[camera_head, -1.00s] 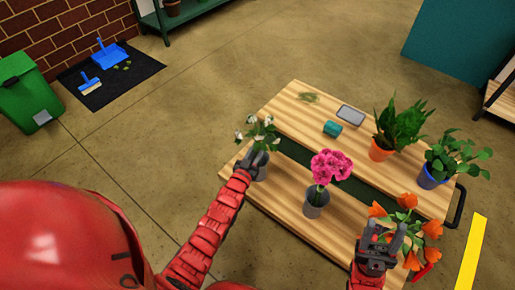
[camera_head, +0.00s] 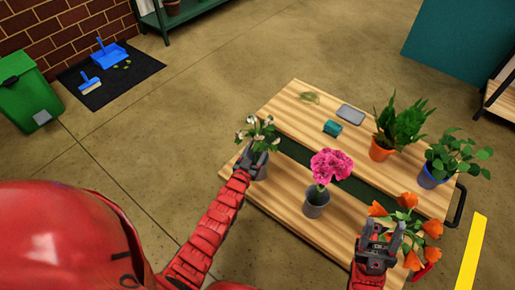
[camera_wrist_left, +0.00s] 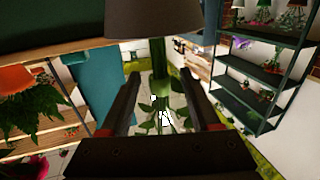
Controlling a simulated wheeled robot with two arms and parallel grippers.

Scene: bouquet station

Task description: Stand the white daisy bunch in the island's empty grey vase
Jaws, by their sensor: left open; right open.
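The white daisy bunch (camera_head: 257,132) stands in a grey vase (camera_head: 262,172) at the near left end of the wooden island (camera_head: 285,205). My left gripper (camera_head: 250,158) is beside the vase and stems and hides part of them. In the left wrist view, which looks upside down, the open fingers (camera_wrist_left: 160,88) are on either side of the green stems (camera_wrist_left: 160,60). The vase (camera_wrist_left: 152,20) is at the top there, with leaves and white blooms below. My right gripper (camera_head: 382,240) is open and empty at the near right, in front of orange flowers.
A pink bunch (camera_head: 331,165) stands in another grey vase (camera_head: 316,204) mid-island. Orange flowers (camera_head: 432,228) are at the right end. Potted plants in orange (camera_head: 381,150) and blue (camera_head: 431,177) pots stand behind. A teal block (camera_head: 332,128) and grey tray (camera_head: 351,114) lie at the back.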

